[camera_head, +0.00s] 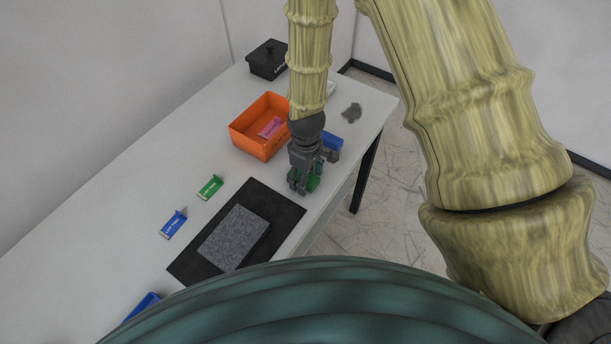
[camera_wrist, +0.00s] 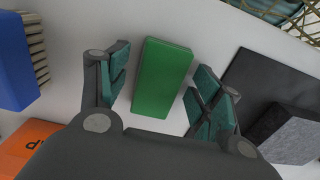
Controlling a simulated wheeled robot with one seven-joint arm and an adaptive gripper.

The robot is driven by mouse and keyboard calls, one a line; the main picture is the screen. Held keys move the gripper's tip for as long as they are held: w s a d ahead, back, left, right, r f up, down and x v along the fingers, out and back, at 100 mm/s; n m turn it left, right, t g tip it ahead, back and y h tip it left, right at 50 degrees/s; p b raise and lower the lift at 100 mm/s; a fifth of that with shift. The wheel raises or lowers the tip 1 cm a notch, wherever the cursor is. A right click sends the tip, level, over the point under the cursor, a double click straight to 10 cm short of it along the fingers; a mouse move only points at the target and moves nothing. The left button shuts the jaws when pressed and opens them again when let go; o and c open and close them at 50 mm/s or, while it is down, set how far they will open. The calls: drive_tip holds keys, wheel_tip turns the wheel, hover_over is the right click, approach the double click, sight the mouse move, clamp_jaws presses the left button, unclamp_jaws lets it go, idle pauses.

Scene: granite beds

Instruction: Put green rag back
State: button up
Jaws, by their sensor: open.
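A green block-shaped item (camera_wrist: 163,78), which looks like the green rag, lies on the white table between my open fingers in the wrist view. I cannot tell whether either finger touches it. In the head view its green side (camera_head: 314,183) shows partly behind my gripper (camera_head: 300,188), which points down near the table's right edge. A small green label stand (camera_head: 210,187) is on the table to the left of the gripper, apart from it. An orange bin (camera_head: 258,143) with a pink label inside stands behind it; its edge also shows in the wrist view (camera_wrist: 22,150).
A black mat (camera_head: 190,262) bears a grey block (camera_head: 234,238). A blue brush (camera_head: 331,142) is behind my gripper, also at left in the wrist view (camera_wrist: 14,62). A blue label stand (camera_head: 173,225), black lidded box (camera_head: 268,60) and grey crumpled item (camera_head: 351,113) are on the table.

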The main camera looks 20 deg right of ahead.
wheel_tip(320, 180, up, 12)
drive_tip(key=b, duration=0.3)
drive_tip(key=shift+b, duration=0.4)
